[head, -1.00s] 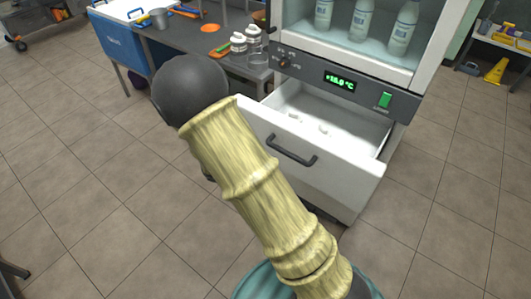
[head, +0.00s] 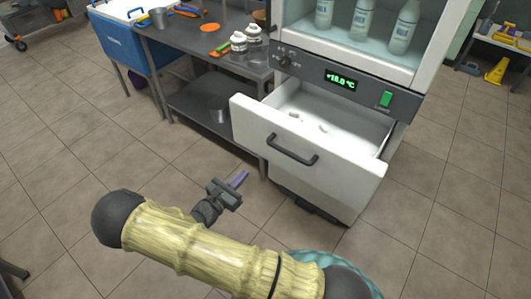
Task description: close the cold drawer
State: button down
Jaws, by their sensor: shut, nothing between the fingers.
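The cold drawer (head: 335,170) is a white drawer with a dark bar handle (head: 293,149), pulled out from the lower part of the cold cabinet (head: 345,83). Its white inside shows, with a few small pale things lying in it. My gripper (head: 238,181) is at the end of my arm, in front of and to the left of the drawer, lower in the picture than the handle. It is shut and empty, and apart from the drawer. Part of it is small and hard to make out.
A grey steel table (head: 215,60) with white-capped bottles (head: 239,43), a metal cup and a blue cooler (head: 120,42) stands left of the cabinet. Bottles (head: 362,20) stand inside the cabinet. A yellow wet-floor sign (head: 496,70) is at far right. The tiled floor in front is clear.

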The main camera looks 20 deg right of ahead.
aim_at(265, 151)
jog(key=x, duration=1.3)
jog(key=shift+w+d, duration=0.25)
jog(key=shift+w, duration=0.05)
jog(key=shift+w, duration=0.1)
